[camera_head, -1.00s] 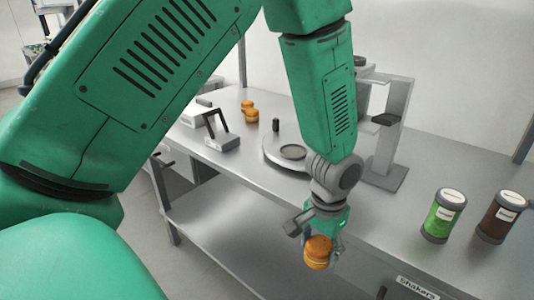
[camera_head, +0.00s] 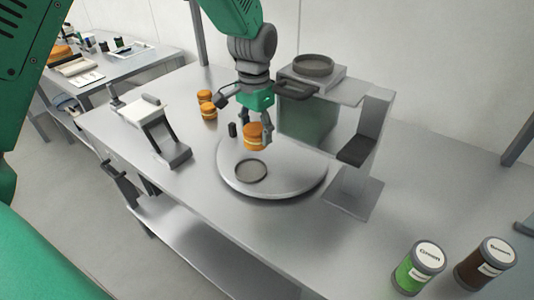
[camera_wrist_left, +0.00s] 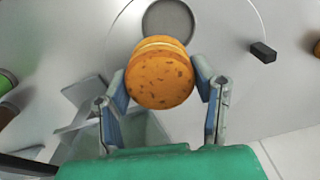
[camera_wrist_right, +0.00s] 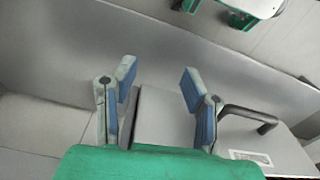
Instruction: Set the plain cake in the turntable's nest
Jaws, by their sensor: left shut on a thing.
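My left gripper (camera_head: 254,128) is shut on the plain cake (camera_head: 254,138), a round golden-brown cake with a pale middle layer. It holds the cake above the grey round turntable (camera_head: 300,180). The nest (camera_head: 251,171), a dark-rimmed shallow round recess, lies on the turntable, just in front of and below the cake in the head view. In the left wrist view the cake (camera_wrist_left: 160,80) sits between the fingers and overlaps the lower edge of the empty-looking nest (camera_wrist_left: 168,20). My right gripper (camera_wrist_right: 158,88) is open and empty in the right wrist view.
A dark peg (camera_head: 232,130) stands at the turntable's edge. Two stacked orange cakes (camera_head: 207,105) stand behind left. A grey stand (camera_head: 362,150) rises close on the right. A small device (camera_head: 160,130) is at left; green (camera_head: 418,268) and brown (camera_head: 485,263) shakers are front right.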

